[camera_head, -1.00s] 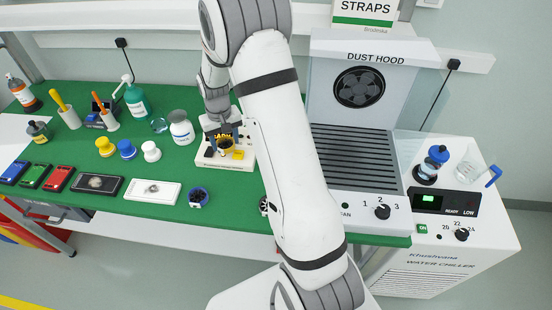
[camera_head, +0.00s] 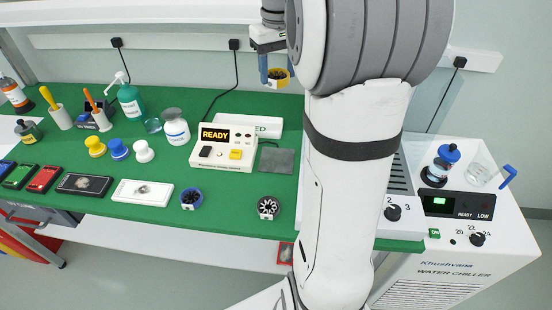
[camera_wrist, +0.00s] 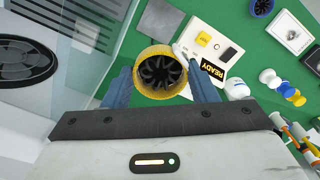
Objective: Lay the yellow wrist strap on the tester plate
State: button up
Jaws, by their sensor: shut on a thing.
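The yellow wrist strap (camera_head: 278,83) is a coiled ring, yellow outside and black inside. It also shows in the wrist view (camera_wrist: 158,94). My gripper (camera_head: 277,72) is shut on it with its two blue fingers, one on each side, and holds it above the back of the bench. The tester (camera_head: 222,160) is a cream box with a lit READY display and a yellow button. The tester plate (camera_head: 277,161), a flat grey square, lies bare at its right side. In the wrist view the plate (camera_wrist: 160,18) lies beyond the strap.
A white-rimmed strap (camera_head: 267,208) and a blue one (camera_head: 191,199) lie near the front edge. The dust hood is mostly hidden behind my arm.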

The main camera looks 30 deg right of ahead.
aim_at(277, 160)
notch_tip(277, 160, down, 27)
jog(key=shift+r, duration=0.1)
dwell(0.4)
jog(key=shift+f, duration=0.2)
jog(key=o, duration=0.9)
jog(key=shift+o, duration=0.2)
